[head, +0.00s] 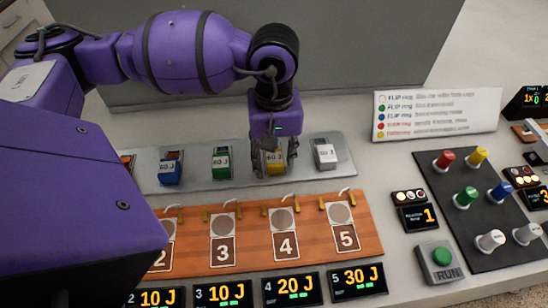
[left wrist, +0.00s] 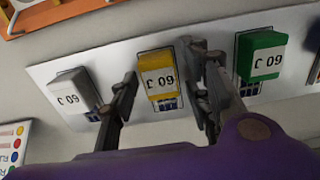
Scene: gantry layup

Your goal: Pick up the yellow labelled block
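The yellow labelled block (head: 276,166) sits on the grey tray at the back of the table, and its label reads 60 J. It also shows in the left wrist view (left wrist: 157,78), upright with its label facing the camera. My left gripper (head: 270,160) points down at the block from above. In the left wrist view my left gripper (left wrist: 160,68) is open, with one finger on each side of the yellow block. Small gaps seem to show between fingers and block. My right gripper is not in view.
The grey tray (head: 196,180) also holds a green block (head: 222,163), a blue block (head: 169,172) and a white block (head: 325,155). In front lies an orange numbered board (head: 375,246) with small hooks. A dark control panel (head: 440,160) stands right.

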